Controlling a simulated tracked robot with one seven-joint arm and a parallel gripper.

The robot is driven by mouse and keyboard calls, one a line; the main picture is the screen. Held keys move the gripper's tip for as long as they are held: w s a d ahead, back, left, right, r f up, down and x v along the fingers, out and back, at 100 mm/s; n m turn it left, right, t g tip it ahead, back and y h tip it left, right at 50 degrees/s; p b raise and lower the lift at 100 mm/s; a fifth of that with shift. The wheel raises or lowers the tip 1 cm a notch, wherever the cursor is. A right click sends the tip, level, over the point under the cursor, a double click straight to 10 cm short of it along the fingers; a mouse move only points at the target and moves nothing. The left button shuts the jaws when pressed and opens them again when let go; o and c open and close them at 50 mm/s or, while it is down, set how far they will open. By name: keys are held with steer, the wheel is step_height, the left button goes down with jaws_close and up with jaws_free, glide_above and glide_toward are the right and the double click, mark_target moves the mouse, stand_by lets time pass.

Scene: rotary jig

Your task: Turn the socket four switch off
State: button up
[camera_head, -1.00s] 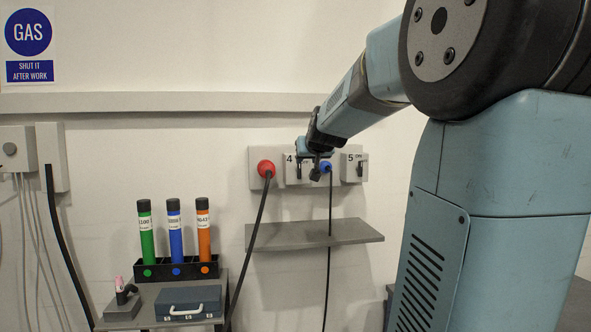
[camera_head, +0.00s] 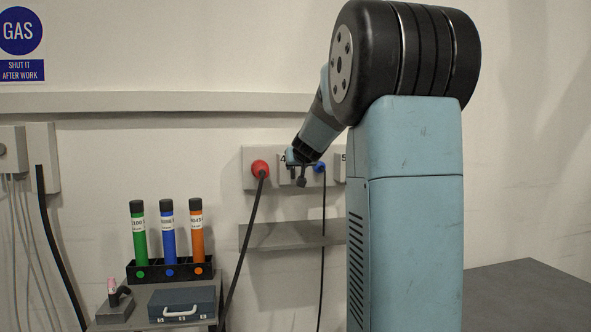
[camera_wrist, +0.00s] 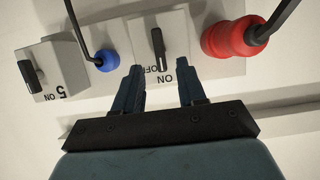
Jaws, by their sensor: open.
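The socket four switch is a pale box with a black lever (camera_wrist: 157,48) at the top middle of the wrist view. ON and OFF letters show beside the lever, and the picture is upside down. I cannot tell surely which setting the lever is in. In the head view the number 4 and part of the switch box (camera_head: 284,174) show behind my gripper. My gripper (camera_wrist: 159,73) is open and empty, with a finger to either side of the lever's lower end. I cannot tell whether it touches the lever.
A red plug (camera_wrist: 230,38) with a black cable sits to one side of the switch, a blue plug (camera_wrist: 108,60) to the other. The socket five switch (camera_wrist: 48,70) is beyond the blue plug. A grey shelf (camera_head: 280,236) is below. A rack (camera_head: 170,270) holds three coloured tubes.

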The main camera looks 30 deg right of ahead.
mark_target(293, 169)
steer(key=shift+x, duration=2.2)
steer(key=shift+c, duration=0.2)
